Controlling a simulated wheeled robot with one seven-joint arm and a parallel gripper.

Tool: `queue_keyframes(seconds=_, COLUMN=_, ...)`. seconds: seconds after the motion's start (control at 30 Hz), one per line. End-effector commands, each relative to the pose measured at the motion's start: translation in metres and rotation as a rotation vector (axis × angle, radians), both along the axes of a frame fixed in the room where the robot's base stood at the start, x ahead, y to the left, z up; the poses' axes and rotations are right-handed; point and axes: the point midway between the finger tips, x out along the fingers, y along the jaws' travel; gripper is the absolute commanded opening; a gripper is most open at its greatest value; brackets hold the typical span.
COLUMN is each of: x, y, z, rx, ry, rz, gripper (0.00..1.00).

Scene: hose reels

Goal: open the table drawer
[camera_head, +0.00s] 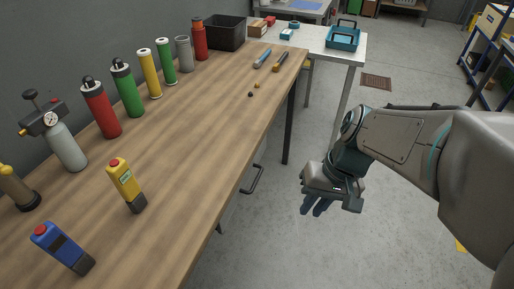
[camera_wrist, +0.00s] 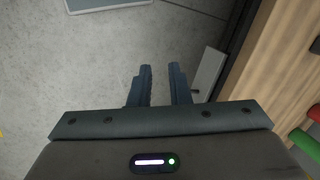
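The wooden table (camera_head: 190,140) runs along the left, and its drawer is mostly hidden under the top. The dark drawer handle (camera_head: 254,181) sticks out below the table's right edge. My gripper (camera_head: 316,207) hangs over the floor to the right of the handle, apart from it. In the wrist view my gripper's two fingers (camera_wrist: 160,72) point away with a narrow empty gap, bare floor between them. A light grey panel (camera_wrist: 208,72), perhaps the drawer front, lies right of the fingers beside the table edge (camera_wrist: 262,70).
A yellow handheld device (camera_head: 125,182) and a blue one (camera_head: 62,246) lie on the table. Several cylinders and a black bin (camera_head: 222,33) stand along the wall. A white table (camera_head: 325,45) holds a teal toolbox (camera_head: 342,38). The floor right of the table is open.

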Motion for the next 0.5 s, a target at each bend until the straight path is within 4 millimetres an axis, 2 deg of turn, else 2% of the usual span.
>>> queue_keyframes(seconds=0.03, x=0.004, y=0.008, z=-0.036, rx=0.074, ry=0.059, rz=0.003, gripper=0.17)
queue_keyframes(seconds=0.1, x=0.010, y=0.021, z=-0.059, rx=0.190, ry=0.120, rz=0.013, gripper=0.17)
queue_keyframes(seconds=0.27, x=0.035, y=0.045, z=-0.104, rx=0.480, ry=0.201, rz=0.009, gripper=0.17)
queue_keyframes(seconds=0.4, x=0.068, y=0.056, z=-0.141, rx=0.750, ry=0.198, rz=-0.026, gripper=0.17)
queue_keyframes(seconds=0.5, x=0.097, y=0.055, z=-0.168, rx=0.939, ry=0.153, rz=-0.067, gripper=0.17)
